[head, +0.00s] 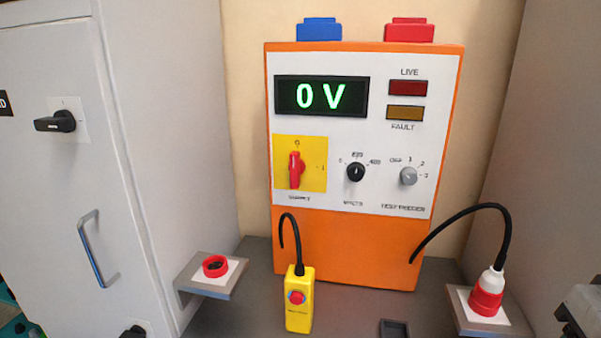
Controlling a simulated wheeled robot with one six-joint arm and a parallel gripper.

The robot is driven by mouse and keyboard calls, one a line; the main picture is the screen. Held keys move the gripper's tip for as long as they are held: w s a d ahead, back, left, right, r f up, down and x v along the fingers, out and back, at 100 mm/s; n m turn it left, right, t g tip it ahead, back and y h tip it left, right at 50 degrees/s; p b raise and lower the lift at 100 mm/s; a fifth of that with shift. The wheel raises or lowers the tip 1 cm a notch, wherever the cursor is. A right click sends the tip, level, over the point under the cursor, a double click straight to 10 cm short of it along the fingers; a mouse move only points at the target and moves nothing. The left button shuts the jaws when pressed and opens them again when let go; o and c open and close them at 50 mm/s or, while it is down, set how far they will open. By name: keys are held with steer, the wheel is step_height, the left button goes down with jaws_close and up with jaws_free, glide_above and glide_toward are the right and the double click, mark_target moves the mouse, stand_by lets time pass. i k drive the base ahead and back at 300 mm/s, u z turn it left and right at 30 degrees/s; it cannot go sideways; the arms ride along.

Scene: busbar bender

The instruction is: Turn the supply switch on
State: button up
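The supply switch (296,169) is a red rotary handle on a yellow plate (318,150), at the left of the orange unit's white front panel. Its handle stands roughly upright, in line with the 0 mark above it; a second mark, 1, is at the plate's right. The display (321,96) above it reads 0 V in green. The LIVE lamp (408,88) is dark red and the FAULT lamp (405,113) dull amber; both look unlit.
A black volts knob (355,172) and a grey test feeder knob (408,176) sit right of the switch. A yellow pendant (299,301) with a red button stands in front below. A red-white plug (487,292) rests at right; a grey cabinet (70,190) stands left.

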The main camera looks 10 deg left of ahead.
mark_target(297, 167)
steer(key=k, duration=1.3)
steer(key=u, duration=0.65)
steer(key=i, duration=1.4)
steer(key=z, duration=0.65)
